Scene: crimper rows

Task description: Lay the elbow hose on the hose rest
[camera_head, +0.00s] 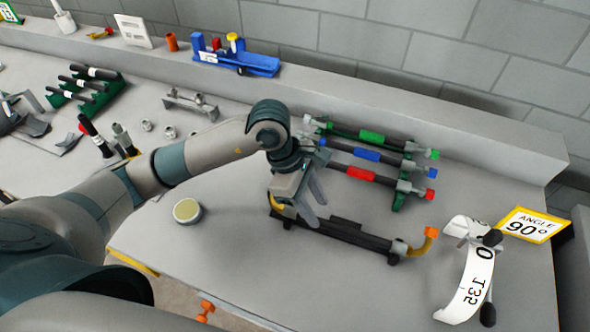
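A dark hose (350,229) with an orange elbow end (424,243) lies lengthwise along a low black rest (393,259) at the front middle of the bench. A yellow piece (280,208) shows at its left end, partly behind my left gripper. My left gripper (316,205) points down over the left part of the hose. Its two fingers look apart, with nothing seen between them. Whether a fingertip touches the hose cannot be told. My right gripper is not in view.
Behind stands a green rack (398,201) with green, blue and red banded hoses. A white curved scale (471,287) and an "ANGLE 90°" sign (532,225) stand at the right. A round tin (187,210) sits left of the gripper. A blue device (236,60) stands on the back ledge.

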